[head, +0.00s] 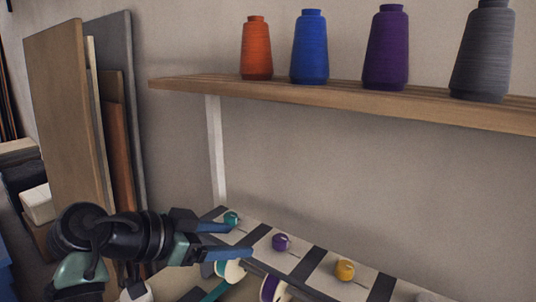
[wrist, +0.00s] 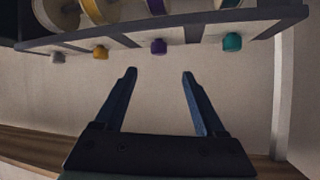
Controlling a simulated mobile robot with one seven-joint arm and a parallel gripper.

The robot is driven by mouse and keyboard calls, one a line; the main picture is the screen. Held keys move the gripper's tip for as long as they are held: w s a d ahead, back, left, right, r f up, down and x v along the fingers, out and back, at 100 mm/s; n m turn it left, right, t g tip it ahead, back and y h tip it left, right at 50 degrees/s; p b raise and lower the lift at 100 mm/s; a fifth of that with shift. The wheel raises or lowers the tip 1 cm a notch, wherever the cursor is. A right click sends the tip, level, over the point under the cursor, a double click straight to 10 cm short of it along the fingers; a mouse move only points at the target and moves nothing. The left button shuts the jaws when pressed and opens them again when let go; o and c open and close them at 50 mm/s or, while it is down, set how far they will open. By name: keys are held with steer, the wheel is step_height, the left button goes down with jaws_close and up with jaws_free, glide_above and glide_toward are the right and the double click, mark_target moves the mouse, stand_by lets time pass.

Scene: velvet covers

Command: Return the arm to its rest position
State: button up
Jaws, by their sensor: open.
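My gripper (head: 228,240) is open and empty in the head view, at the lower left, with its two blue fingers pointing right. It is held near the left end of a striped rack (head: 316,262) that carries small coloured knobs. In the wrist view my gripper (wrist: 160,75) also shows open, with nothing between the fingers and plain wall beyond them. My arm reaches in from the lower left of the head view.
A teal knob (head: 231,218), a purple knob (head: 281,242) and a yellow knob (head: 345,270) sit along the rack close to my fingers. A wooden shelf (head: 350,98) with several thread cones runs above. Boards (head: 68,105) lean at the left.

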steer(key=d+r+n+t+y, duration=0.45)
steer(key=r+t, duration=0.45)
steer(key=r, duration=0.5)
steer(key=s+d+r+n+t+y, duration=0.2)
steer(key=s+r+n+t+y, duration=0.6)
steer(key=s+r, duration=1.1)
step_height(320, 180, up, 13)
steer(key=m+t+h+p, duration=0.1)
steer(key=t+h+p, duration=0.1)
steer(key=p, duration=1.1)
steer(key=shift+f+h+p, duration=0.15)
steer(key=shift+h+p, duration=0.2)
steer(key=shift+h, duration=0.4)
steer(key=shift+w+m, duration=0.1)
steer(key=shift+m, duration=0.15)
